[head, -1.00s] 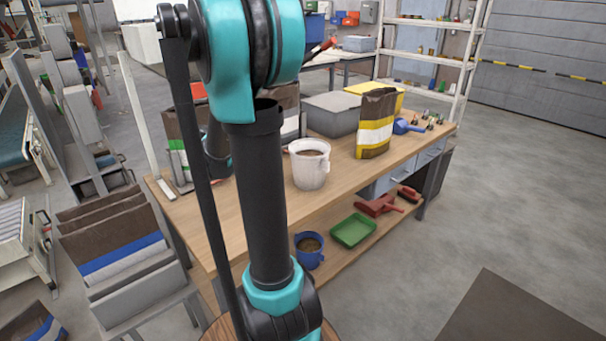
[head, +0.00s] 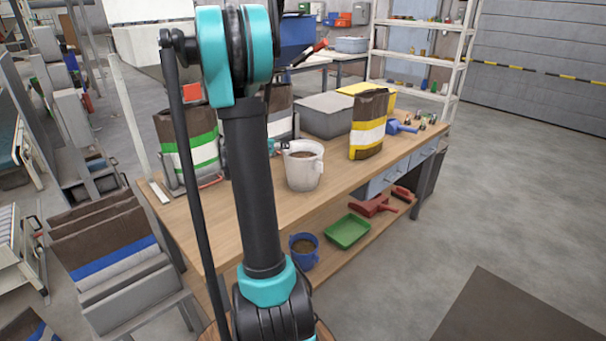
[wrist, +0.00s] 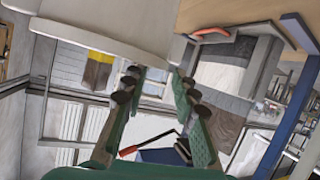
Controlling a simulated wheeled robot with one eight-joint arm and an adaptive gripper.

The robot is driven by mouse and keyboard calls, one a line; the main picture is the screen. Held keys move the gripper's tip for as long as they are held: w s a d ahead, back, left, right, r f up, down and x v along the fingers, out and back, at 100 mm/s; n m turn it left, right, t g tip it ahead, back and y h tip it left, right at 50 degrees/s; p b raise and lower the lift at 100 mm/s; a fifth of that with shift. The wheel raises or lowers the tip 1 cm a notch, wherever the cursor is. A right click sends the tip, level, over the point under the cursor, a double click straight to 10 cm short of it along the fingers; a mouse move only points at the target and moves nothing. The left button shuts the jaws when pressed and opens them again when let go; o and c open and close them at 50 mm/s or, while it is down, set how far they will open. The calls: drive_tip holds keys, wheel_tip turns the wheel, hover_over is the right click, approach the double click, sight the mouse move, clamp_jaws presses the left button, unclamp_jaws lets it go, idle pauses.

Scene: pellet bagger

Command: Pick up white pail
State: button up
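The white pail (head: 304,168) stands upright on the wooden workbench, with brown material inside. It fills the upper left of the wrist view (wrist: 110,28), where the picture is turned over and the pail's rim faces down. My gripper (wrist: 157,82) is open, its two green fingers apart with dark pads at the tips. The fingertips are close to the pail's rim; I cannot tell whether they touch it. In the head view my arm hides most of the gripper, and only a small part shows at the pail's left side.
A yellow-striped bag (head: 368,125) stands right of the pail. A green-striped bag (head: 190,150) stands left on the workbench (head: 345,190). A grey bin (head: 328,116) is behind. A blue pail (head: 304,250) and green tray (head: 347,231) sit on the lower shelf.

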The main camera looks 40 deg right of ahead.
drive_tip(key=x, duration=0.3)
clamp_jaws()
idle(0.5)
